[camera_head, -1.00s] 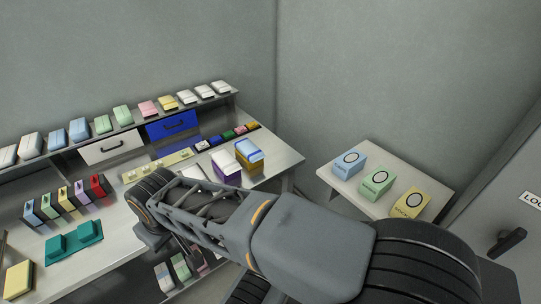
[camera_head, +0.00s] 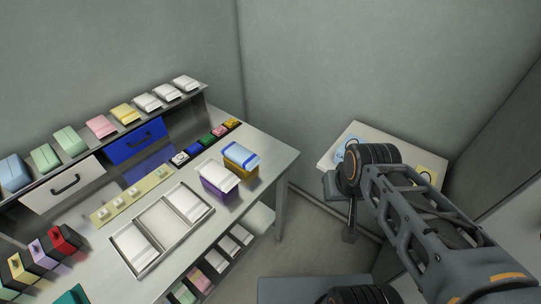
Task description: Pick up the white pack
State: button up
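Several white packs are in view, and I cannot tell which one the task means. White packs lie on the raised shelf, one of them at its right end (camera_head: 185,83). One white pack (camera_head: 133,243) lies in the near-left part of a metal tray on the bench, and another (camera_head: 188,204) lies in its right part. A white pack (camera_head: 219,177) also rests on top of a purple box (camera_head: 213,190). My gripper (camera_head: 349,235) hangs to the right of the bench, in front of the side table and apart from all packs. Its fingers are too small and dark to read.
A blue-topped yellow box (camera_head: 241,160) stands behind the purple box. A white drawer (camera_head: 64,185) and a blue drawer (camera_head: 136,142) sit under the shelf. A small side table (camera_head: 330,160) stands right, partly hidden by my arm. Open floor lies between bench and side table.

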aim_at(224, 180)
jog(key=z, duration=0.55)
jog(key=k, duration=0.8)
jog(key=u, duration=1.25)
jog(key=i, duration=0.45)
jog(key=k, duration=0.45)
jog(key=z, duration=0.85)
jog(key=i, duration=0.85)
jog(key=u, duration=1.65)
